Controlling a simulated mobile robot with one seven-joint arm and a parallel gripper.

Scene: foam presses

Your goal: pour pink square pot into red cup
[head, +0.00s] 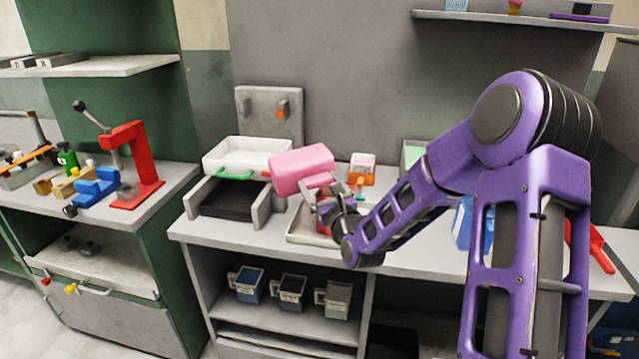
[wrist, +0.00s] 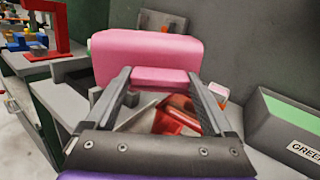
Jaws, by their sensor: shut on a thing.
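The pink square pot (head: 302,168) is held up in the air above the counter, tilted. In the wrist view the pot (wrist: 148,55) fills the top middle, and my gripper (wrist: 160,82) is shut on its pink handle. In the head view my gripper (head: 328,203) is just below and right of the pot. The red cup (wrist: 176,115) shows between and below the fingers in the wrist view, lower than the pot. In the head view it is mostly hidden behind my gripper. The inside of the pot is hidden, and I cannot see anything flowing out.
A pale tray (head: 297,237) lies on the counter under my gripper. A white bin (head: 246,153) and a black-floored press bay (head: 232,200) stand left. A small orange and white container (head: 361,170) is behind. A green-lined box (wrist: 285,119) stands right. Several mugs sit below.

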